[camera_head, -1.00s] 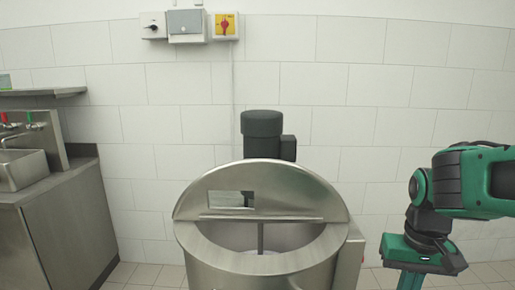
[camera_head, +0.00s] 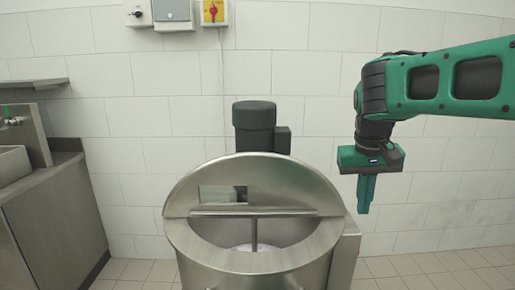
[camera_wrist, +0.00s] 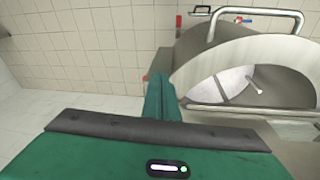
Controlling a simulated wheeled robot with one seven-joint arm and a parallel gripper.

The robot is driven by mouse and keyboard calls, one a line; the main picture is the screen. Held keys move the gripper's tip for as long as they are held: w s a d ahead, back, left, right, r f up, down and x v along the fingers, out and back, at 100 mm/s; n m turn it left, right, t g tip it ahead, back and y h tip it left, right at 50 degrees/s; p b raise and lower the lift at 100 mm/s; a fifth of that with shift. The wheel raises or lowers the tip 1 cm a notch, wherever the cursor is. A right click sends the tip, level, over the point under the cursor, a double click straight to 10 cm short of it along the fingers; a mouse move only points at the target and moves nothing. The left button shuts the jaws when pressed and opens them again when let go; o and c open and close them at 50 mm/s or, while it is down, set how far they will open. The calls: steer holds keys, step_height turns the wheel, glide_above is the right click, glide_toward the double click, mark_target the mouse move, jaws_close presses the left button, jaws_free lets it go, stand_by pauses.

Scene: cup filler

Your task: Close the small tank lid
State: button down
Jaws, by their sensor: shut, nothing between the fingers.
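The small tank (camera_head: 250,268) is a round steel vessel in the middle of the head view. Its half-round lid (camera_head: 290,180) stands raised at the back, with a rectangular cutout in it. The front of the tank is open and a stirrer shaft shows inside.
A dark motor (camera_head: 255,127) stands behind the tank against the tiled wall. Switch boxes (camera_head: 172,12) hang above. A steel counter with a sink (camera_head: 50,200) is at the left. The floor right of the tank is free.

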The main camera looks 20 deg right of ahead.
steer(key=w+a+r+n+t, duration=0.2)
steer(key=w+a+r+t, duration=0.1)
steer(key=w+a+r, duration=1.6)
steer(key=x, duration=1.1)
steer(key=shift+a+y, duration=0.3)
steer(key=shift+a, duration=0.1)
steer(key=shift+f, duration=0.15)
